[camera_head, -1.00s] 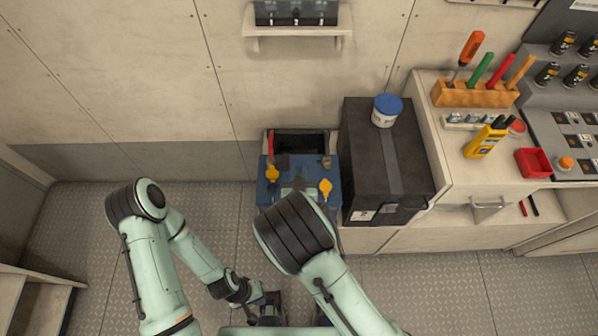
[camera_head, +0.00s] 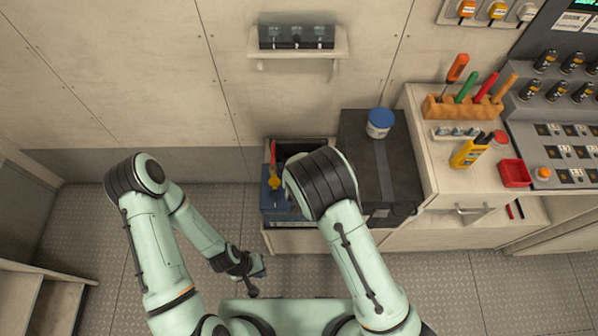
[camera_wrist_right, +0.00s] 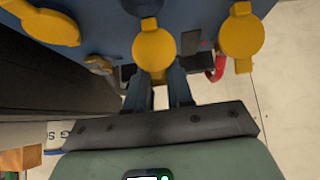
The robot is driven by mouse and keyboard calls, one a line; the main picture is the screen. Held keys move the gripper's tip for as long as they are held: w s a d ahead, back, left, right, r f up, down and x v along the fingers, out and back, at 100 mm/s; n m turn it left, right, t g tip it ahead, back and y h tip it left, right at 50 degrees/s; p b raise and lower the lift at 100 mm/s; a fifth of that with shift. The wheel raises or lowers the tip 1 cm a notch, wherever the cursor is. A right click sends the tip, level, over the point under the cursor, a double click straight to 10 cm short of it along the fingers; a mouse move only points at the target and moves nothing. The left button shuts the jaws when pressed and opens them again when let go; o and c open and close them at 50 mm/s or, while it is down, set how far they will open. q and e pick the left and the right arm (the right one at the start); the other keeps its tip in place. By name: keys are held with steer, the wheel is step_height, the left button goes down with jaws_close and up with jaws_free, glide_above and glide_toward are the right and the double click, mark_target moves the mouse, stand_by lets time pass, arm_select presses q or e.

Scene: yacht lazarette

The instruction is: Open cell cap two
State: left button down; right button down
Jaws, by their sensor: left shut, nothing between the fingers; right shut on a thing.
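The blue battery (camera_head: 268,207) sits in a recess by the wall, mostly hidden behind my right arm in the head view. A yellow cap (camera_head: 274,183) shows on its top. In the right wrist view, yellow caps sit on the blue battery body (camera_wrist_right: 110,15): one at left (camera_wrist_right: 50,25), one in the middle (camera_wrist_right: 154,45) and one at right (camera_wrist_right: 241,38). My right gripper (camera_wrist_right: 158,85) is shut on the middle cap, its fingers on both sides of it. My left gripper (camera_head: 259,272) is shut and empty, low over the floor, away from the battery.
A black box (camera_head: 385,165) with a blue-lidded tub (camera_head: 380,123) on it stands right of the battery. A wall shelf (camera_head: 298,45) is above. Floor at left is clear.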

steer(key=shift+s+f, duration=0.3)
steer(key=c, duration=1.1)
jaws_free()
steer(key=shift+w+r, duration=0.1)
steer(key=shift+w, duration=0.05)
steer(key=shift+s+r, duration=0.25)
steer(key=shift+r, duration=0.25)
arm_select(q)
steer(key=shift+w+r+p, duration=0.5)
steer(key=shift+w+r, duration=0.2)
steer(key=shift+w, duration=0.1)
arm_select(e)
steer(key=v, duration=1.2)
steer(key=shift+s+r, duration=0.1)
